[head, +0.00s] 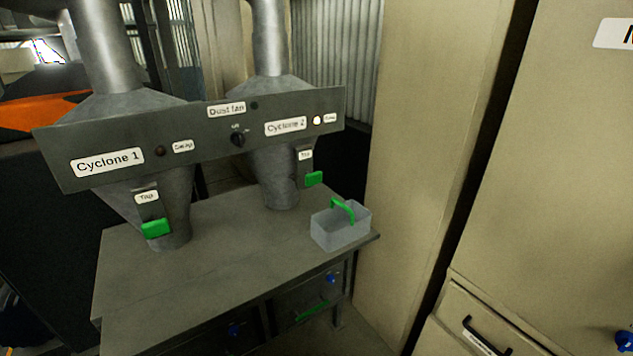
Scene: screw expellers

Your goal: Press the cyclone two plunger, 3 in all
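The Cyclone 2 label (285,126) is on the right half of the grey control panel (205,140). Beside it is a small round part (317,120) that looks bright white, with a small label to its right. Below the panel, the right-hand cyclone cone (279,170) carries a small label and a green tab (314,179). I cannot tell for sure which of these parts is the plunger. Neither of my grippers is in view.
A Cyclone 1 label (107,160), dark red round part (160,151) and green tab (156,228) are at left. A dark knob (238,139) sits mid-panel. A clear bin (341,226) with green handle stands on the grey table (215,285). Beige cabinets (430,120) stand right.

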